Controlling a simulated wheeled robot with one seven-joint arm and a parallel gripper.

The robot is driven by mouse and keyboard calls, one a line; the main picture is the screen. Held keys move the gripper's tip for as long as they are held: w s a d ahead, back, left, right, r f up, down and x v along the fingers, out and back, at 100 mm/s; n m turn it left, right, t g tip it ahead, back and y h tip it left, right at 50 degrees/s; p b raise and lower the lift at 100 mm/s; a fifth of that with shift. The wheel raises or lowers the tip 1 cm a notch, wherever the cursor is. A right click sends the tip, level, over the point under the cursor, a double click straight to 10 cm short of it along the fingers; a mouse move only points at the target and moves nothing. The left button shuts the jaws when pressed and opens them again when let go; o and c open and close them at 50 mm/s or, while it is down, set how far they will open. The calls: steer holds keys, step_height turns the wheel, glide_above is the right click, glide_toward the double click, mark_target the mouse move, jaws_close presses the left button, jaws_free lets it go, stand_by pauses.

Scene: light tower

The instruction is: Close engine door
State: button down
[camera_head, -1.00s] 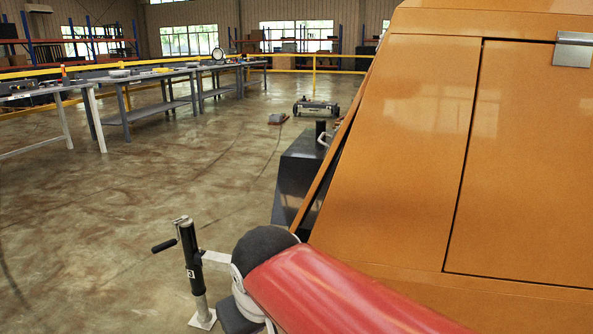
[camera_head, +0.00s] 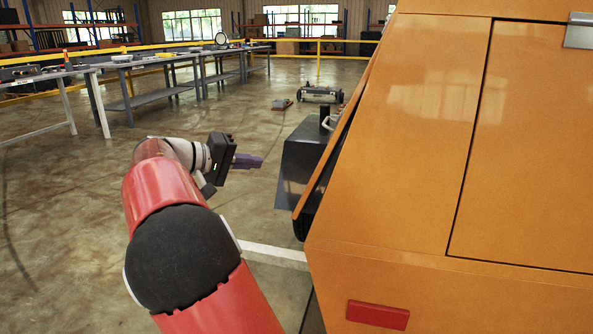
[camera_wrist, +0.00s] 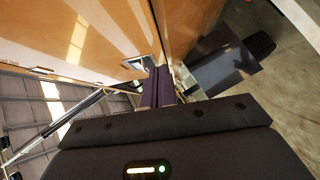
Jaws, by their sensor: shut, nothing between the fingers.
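The light tower's orange body (camera_head: 400,130) fills the right of the head view. An orange panel edge (camera_head: 322,180), apparently the engine door, stands slightly out from its left side with a dark gap. In the wrist view a large orange panel (camera_wrist: 75,30) with a small metal latch (camera_wrist: 135,63) fills the upper left. I cannot tell for sure that it is the same door. My gripper (camera_head: 249,161) is left of the tower, its purple fingers pointing right towards it. The fingers, also in the wrist view (camera_wrist: 158,88), are shut and empty, close to the latch in that picture; contact is unclear.
A dark box-like part (camera_head: 299,160) juts out beyond the panel edge. A pale bar (camera_head: 272,254) extends low from the tower. A strut (camera_wrist: 62,125) shows at left in the wrist view. Workbenches (camera_head: 150,67) stand far left; floor between is clear.

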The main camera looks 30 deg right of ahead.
steer(key=s+x, duration=0.2)
steer(key=x, duration=1)
steer(key=shift+s+d+f+p, duration=0.2)
steer(key=shift+s+f+p, duration=0.1)
steer(key=shift+f+p, duration=0.15)
steer(key=s+b, duration=0.1)
steer(key=s+d+f+b, duration=0.1)
steer(key=shift+d+h+b, duration=0.3)
steer(key=shift+b, duration=0.05)
steer(key=shift+w, duration=0.1)
